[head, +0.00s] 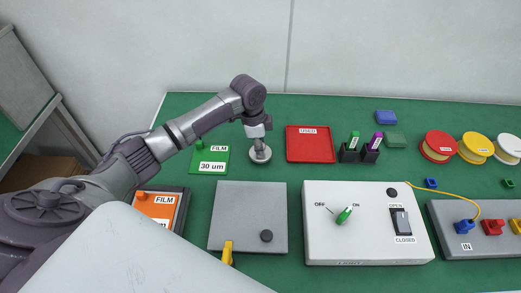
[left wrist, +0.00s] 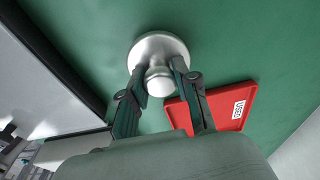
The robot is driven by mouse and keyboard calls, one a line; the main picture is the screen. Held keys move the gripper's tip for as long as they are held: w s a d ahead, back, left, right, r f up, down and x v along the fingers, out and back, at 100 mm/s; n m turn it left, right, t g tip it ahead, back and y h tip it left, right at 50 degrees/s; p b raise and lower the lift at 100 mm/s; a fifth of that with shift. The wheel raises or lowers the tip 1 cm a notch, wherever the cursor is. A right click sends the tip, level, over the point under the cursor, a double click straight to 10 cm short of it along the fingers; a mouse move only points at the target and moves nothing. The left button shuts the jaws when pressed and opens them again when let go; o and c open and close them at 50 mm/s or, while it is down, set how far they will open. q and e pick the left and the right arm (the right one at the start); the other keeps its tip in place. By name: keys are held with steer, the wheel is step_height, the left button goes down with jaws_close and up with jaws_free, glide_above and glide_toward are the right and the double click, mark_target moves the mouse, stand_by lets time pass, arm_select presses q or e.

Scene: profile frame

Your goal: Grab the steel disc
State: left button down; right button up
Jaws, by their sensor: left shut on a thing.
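The steel disc (head: 260,156) is a round, shiny metal disc with a knob on top. It is on or just above the green table, between the green film plate and the red USED tray; I cannot tell whether it touches the table. My left gripper (head: 258,140) points down over it and is shut on its knob. In the left wrist view the disc (left wrist: 158,45) lies just beyond the fingertips, and the two fingers of my left gripper (left wrist: 160,80) stand on either side of the knob. My right gripper is not in view.
The red USED tray (head: 310,146) is empty, right of the disc. The green 30 um film plate (head: 208,161) is to the left. A grey plate (head: 235,220) with a black knob and a white switch box (head: 367,245) stand in front. Pen holders (head: 360,155) stand right of the tray.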

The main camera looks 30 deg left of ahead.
arm_select(q)
steer(key=r, duration=0.3)
steer(key=shift+s+d, duration=0.35)
steer(key=s+d+r, duration=0.6)
steer(key=s, duration=0.2)
steer(key=shift+s+d+r+b, duration=0.25)
steer(key=shift+s+b, duration=0.05)
steer(key=shift+b, duration=0.15)
